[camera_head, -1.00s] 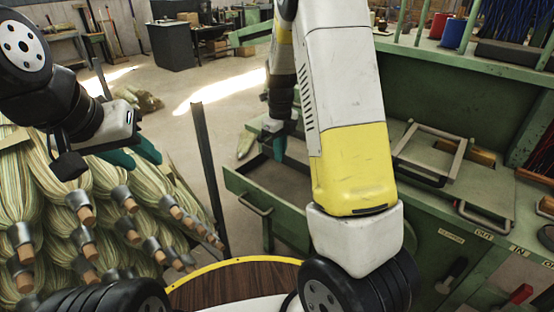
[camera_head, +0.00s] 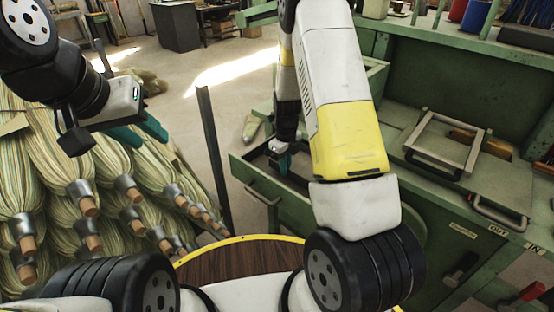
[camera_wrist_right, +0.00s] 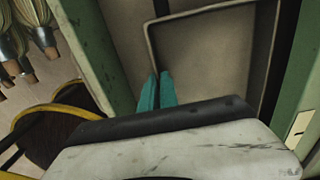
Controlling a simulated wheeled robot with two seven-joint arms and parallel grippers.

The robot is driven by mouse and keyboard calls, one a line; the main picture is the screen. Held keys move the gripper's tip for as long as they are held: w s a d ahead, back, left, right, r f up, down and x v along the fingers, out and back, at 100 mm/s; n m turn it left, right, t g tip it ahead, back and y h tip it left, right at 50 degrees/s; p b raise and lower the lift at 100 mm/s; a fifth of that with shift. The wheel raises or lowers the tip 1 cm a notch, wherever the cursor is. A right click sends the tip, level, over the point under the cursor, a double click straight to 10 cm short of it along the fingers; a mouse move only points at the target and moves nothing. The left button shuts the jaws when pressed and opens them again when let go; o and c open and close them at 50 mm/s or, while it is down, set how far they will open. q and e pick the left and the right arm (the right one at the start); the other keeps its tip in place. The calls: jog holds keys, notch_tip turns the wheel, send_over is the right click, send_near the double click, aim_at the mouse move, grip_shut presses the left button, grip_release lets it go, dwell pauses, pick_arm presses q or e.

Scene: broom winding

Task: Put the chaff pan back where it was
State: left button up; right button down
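The pulled-out green drawer (camera_head: 263,205) of the bench stands open at the middle of the head view. My right gripper (camera_head: 282,163) points down into it. In the right wrist view its teal fingers (camera_wrist_right: 157,92) are close together at the thin rim of a shallow tan pan (camera_wrist_right: 200,55), which I take for the chaff pan. The rim runs into the fingers; the exact contact is small and partly hidden. My right arm hides part of the drawer in the head view. My left gripper (camera_head: 138,135) is open and empty, above the hanging broom bundles.
Broom bundles with wooden handle ends (camera_head: 85,205) fill the left side. A dark upright post (camera_head: 213,160) stands between them and the drawer. A metal frame with a dark handle (camera_head: 445,145) lies on the green bench top (camera_head: 395,115). The round wooden surface (camera_head: 240,262) is near me.

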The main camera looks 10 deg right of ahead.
jog(key=shift+f, duration=2.05)
jog(key=shift+f, duration=0.1)
jog(key=c, duration=1.6)
grip_release()
